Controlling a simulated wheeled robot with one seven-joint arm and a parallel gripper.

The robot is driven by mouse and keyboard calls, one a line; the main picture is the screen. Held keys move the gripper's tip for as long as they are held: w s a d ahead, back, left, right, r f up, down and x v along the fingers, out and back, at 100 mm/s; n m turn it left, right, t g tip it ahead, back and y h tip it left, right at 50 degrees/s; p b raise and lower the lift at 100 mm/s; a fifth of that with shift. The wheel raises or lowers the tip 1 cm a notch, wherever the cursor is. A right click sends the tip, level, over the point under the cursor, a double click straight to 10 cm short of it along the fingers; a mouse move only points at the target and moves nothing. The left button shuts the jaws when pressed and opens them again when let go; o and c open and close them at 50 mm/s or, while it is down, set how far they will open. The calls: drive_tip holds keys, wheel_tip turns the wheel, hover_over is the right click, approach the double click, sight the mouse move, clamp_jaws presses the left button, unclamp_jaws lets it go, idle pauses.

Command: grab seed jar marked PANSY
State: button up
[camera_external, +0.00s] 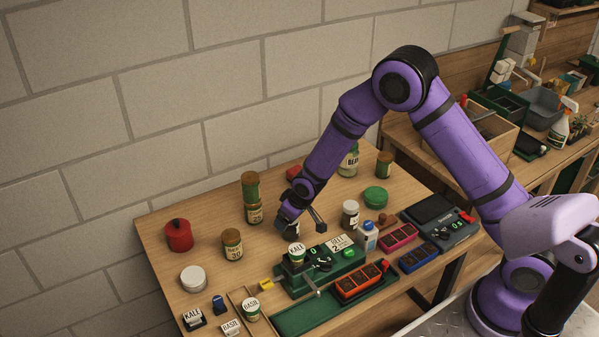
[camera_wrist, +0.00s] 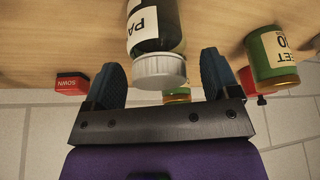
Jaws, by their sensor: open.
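A jar with a white lid and a pale label (camera_wrist: 144,18) shows upside down in the wrist view. Its label reads "PA", with the rest cut off by the frame edge. Its lid (camera_wrist: 160,72) appears between the two blue fingertips of my gripper (camera_wrist: 162,72), which are apart. I cannot tell whether the fingers reach around the lid or stop short of it. In the external view my gripper (camera_external: 301,224) is low over the bench behind the green scale, and this jar is not clearly visible there, apparently hidden by the gripper.
A green jar with a gold lid (camera_wrist: 272,58) stands beside the right finger in the wrist view. A red SOWN block (camera_wrist: 72,83) lies on the left. In the external view, stacked jars (camera_external: 254,214) stand left of my gripper, and a white-lidded jar (camera_external: 350,216) stands right.

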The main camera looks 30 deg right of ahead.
drive_tip(key=c, duration=1.1)
drive_tip(key=shift+o, duration=0.2)
drive_tip(key=shift+r, duration=0.1)
